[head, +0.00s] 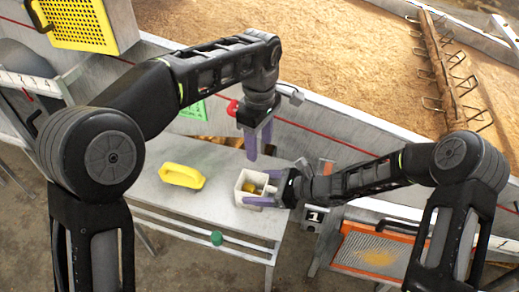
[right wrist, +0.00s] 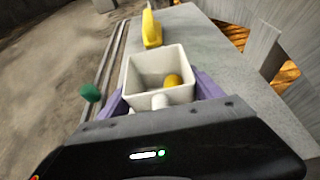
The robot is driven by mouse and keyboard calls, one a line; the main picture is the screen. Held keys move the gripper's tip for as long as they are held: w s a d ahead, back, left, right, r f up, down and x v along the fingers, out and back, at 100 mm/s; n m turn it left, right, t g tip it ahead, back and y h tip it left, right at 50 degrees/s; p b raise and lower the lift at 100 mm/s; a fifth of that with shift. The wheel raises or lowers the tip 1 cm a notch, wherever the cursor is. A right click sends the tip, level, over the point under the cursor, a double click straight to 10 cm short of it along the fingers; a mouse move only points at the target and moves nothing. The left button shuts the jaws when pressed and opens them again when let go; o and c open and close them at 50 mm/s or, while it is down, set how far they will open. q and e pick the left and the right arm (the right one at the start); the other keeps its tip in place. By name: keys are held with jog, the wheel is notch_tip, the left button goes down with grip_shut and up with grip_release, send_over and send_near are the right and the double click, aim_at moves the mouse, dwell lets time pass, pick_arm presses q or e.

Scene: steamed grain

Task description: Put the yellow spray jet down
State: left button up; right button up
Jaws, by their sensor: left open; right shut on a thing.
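A yellow piece with a loop-shaped handle (head: 182,176) lies on the light grey bench, left of my grippers. It also shows beyond the container in the right wrist view (right wrist: 152,30). My right gripper (head: 268,190) is shut on a white square open container (head: 244,188), with a purple finger on each side. The container also shows in the right wrist view (right wrist: 130,88). A small yellow rounded part (right wrist: 173,81) is inside it. I cannot tell which yellow thing is the spray jet. My left gripper (head: 259,150) is open and empty, pointing down behind the container.
The bench top (head: 150,190) is clear around the yellow handled piece. A green knob (head: 216,238) is on the bench's front rail. A long metal trough of grain (head: 340,60) runs behind, its wall close to my left gripper. An orange-framed tray (head: 375,250) stands at right.

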aim_at(272, 188)
dwell(0.5)
jog(key=o, duration=1.5)
jog(key=v, duration=0.7)
jog(key=shift+d+r, duration=0.1)
jog(key=shift+d, duration=0.15)
